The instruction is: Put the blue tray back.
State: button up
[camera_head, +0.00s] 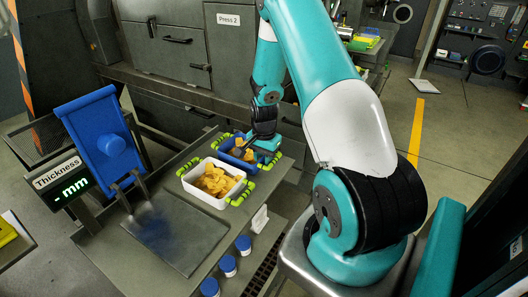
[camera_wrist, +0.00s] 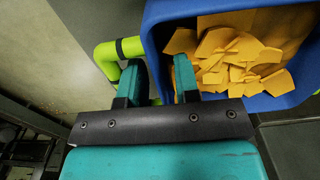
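The blue tray (camera_head: 226,154) is full of yellow-orange chips and has green handles. It stands just behind the white tray at the back of the bench top. In the wrist view the blue tray (camera_wrist: 240,107) fills the upper right, with a green handle (camera_wrist: 104,58) on its left side. My gripper (camera_head: 266,142) is at the right end of the blue tray. In the wrist view my gripper (camera_wrist: 162,80) has one finger outside the tray wall, by the handle, and the other over the inside. The fingers are apart; whether they press on the wall is unclear.
The white tray (camera_head: 205,194), also full of chips, stands close in front. Several blue-capped jars (camera_head: 228,265) line the bench's front right edge. A dark plate (camera_head: 180,235) lies at left, beside a blue panel (camera_head: 100,135) and a thickness display (camera_head: 68,190). A press cabinet stands behind.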

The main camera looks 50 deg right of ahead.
notch_tip(320, 180, up, 12)
jog(key=b, duration=0.4)
jog(key=w+a+r+n, duration=0.1)
jog(key=a+r+n, duration=0.4)
jog(key=a, duration=0.5)
jog(key=s+a+r+n+t+y, duration=0.15)
jog(key=a+n, duration=0.25)
jog(key=a, duration=0.4)
jog(key=s+a+r+n+g+y, duration=0.1)
jog(key=s+a+r+n, duration=0.25)
jog(key=a, duration=0.35)
jog(key=s+a+r+n+y, duration=0.1)
jog(key=s+a+r+n, duration=0.2)
jog(key=s+a+n, duration=0.8)
jog(key=s+a, duration=0.1)
jog(key=s, duration=0.1)
jog(key=shift+s+y, duration=0.35)
jog(key=shift+f, duration=0.1)
notch_tip(320, 180, down, 2)
jog(key=shift+b, duration=1.05)
